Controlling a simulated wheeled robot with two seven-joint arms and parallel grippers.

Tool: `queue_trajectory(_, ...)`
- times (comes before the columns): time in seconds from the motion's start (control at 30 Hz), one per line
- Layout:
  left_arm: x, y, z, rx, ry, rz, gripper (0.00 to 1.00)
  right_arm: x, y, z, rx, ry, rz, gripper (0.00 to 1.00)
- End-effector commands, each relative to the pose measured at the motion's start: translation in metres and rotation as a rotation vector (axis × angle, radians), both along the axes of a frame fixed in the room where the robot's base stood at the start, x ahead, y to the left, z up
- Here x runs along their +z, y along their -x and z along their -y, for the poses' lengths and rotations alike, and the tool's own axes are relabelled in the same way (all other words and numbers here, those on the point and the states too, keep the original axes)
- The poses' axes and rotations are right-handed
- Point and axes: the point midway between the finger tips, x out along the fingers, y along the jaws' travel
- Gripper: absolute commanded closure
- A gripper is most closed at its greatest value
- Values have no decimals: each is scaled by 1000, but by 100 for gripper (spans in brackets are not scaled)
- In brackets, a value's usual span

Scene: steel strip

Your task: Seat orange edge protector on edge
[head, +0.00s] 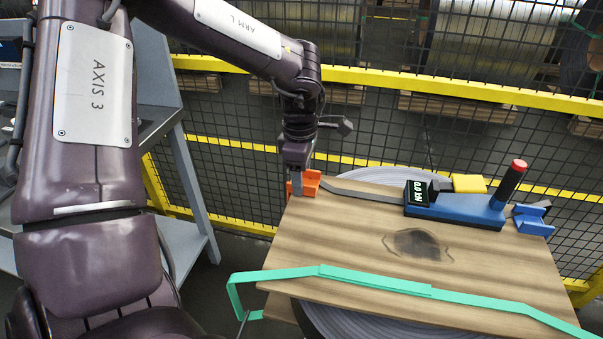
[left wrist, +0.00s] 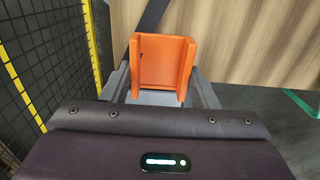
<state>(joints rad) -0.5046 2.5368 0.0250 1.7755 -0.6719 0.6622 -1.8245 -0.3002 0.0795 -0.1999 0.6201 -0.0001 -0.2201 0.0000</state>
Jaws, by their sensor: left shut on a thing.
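The orange edge protector (head: 312,182) is at the back-left corner of the wooden board (head: 350,232). My left gripper (head: 297,184) is shut on it from the left. In the left wrist view the protector (left wrist: 162,62) sits between the two fingers, its channel facing up in the picture, close to the board (left wrist: 245,40). I cannot tell whether it touches the board's edge. The dark steel strip (head: 365,190) runs from near the protector to the blue tool (head: 450,208); its end (left wrist: 153,14) also shows beyond the protector. My right gripper is not in view.
The blue tool has a red-topped handle (head: 512,178) and a display. A blue edge protector (head: 533,221) sits at the board's right end. A green strap (head: 375,283) crosses the front. A mesh fence (head: 230,110) with yellow rails stands behind; a grey shelf (head: 165,110) stands left.

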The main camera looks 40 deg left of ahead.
Motion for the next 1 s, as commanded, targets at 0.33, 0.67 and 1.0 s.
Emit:
queue_trajectory(0.33,-1,0,0,0,-1,0,72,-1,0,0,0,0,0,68)
queue_trajectory(0.67,-4,0,0,0,-1,0,72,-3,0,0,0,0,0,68)
queue_trajectory(1.0,-5,0,0,0,-1,0,21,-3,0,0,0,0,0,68)
